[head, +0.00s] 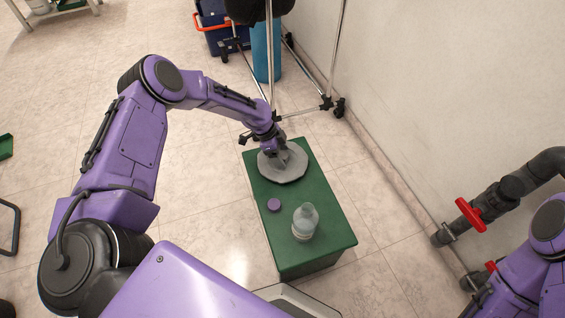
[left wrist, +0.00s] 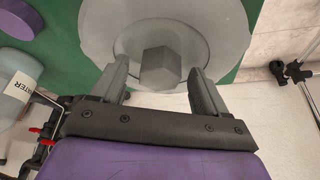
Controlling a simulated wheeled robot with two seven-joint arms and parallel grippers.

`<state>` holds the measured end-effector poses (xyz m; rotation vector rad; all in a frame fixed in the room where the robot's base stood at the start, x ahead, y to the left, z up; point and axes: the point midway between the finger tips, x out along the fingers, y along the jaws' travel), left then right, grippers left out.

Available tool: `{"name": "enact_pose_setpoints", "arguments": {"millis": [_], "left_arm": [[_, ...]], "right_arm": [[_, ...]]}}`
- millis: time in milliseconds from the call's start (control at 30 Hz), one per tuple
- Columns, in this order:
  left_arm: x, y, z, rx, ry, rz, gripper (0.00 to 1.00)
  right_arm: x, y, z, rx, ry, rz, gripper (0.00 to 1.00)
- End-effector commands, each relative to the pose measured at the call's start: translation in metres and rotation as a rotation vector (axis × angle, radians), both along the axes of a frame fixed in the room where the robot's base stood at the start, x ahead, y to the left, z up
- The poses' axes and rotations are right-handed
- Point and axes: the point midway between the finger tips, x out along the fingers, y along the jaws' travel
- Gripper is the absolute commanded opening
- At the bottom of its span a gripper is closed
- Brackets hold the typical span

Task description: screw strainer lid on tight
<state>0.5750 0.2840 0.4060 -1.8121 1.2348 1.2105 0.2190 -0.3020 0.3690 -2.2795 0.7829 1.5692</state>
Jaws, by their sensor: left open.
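The strainer lid (head: 291,172) is a grey round disc at the far end of a green box (head: 325,226). In the left wrist view the lid (left wrist: 222,32) has a blocky grey knob (left wrist: 160,68) at its middle. My left gripper (head: 277,153) is over the lid. In the left wrist view its open fingers (left wrist: 159,68) stand on either side of the knob, with gaps on both sides. I cannot make out the strainer body under the lid, nor how tightly the lid sits. My right gripper is out of view; only part of that arm shows at the lower right.
A purple cap (head: 274,205) and a pale translucent bottle (head: 305,222) are on the green box near the lid. Dark pipes with a red valve handle (head: 469,215) run along the right wall. A wheeled metal rack (head: 326,103) stands behind the box. Floor left of the box is clear.

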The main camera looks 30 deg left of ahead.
Motion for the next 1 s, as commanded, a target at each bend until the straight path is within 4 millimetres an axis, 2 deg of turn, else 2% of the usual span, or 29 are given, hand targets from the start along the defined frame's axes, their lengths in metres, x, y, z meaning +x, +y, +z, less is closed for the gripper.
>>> {"name": "enact_pose_setpoints", "arguments": {"millis": [133, 167, 300, 367, 633, 767, 867, 1000], "left_arm": [[0.000, -0.001, 0.000, 0.000, 0.001, -0.001, 0.74], [0.000, -0.001, 0.000, -0.001, 0.001, -0.002, 0.68], [0.000, -0.001, 0.000, -0.001, 0.001, -0.002, 0.22], [0.000, -0.001, 0.000, -0.001, 0.001, -0.002, 0.05], [0.001, -0.001, 0.002, -0.001, 0.000, -0.001, 0.04], [0.001, -0.001, 0.014, -0.001, -0.002, -0.001, 0.04], [0.002, -0.001, 0.034, -0.002, -0.004, -0.002, 0.04], [-0.025, -0.008, 0.074, -0.003, -0.002, -0.004, 0.04]], "right_arm": [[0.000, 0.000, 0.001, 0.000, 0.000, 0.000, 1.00], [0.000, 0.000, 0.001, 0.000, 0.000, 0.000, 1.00], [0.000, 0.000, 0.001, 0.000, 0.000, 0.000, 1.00], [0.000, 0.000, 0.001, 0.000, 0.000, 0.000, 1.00], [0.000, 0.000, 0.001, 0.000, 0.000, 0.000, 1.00], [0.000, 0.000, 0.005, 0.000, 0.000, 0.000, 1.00], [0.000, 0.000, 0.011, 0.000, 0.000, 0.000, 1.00], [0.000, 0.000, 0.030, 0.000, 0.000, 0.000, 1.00]]}}
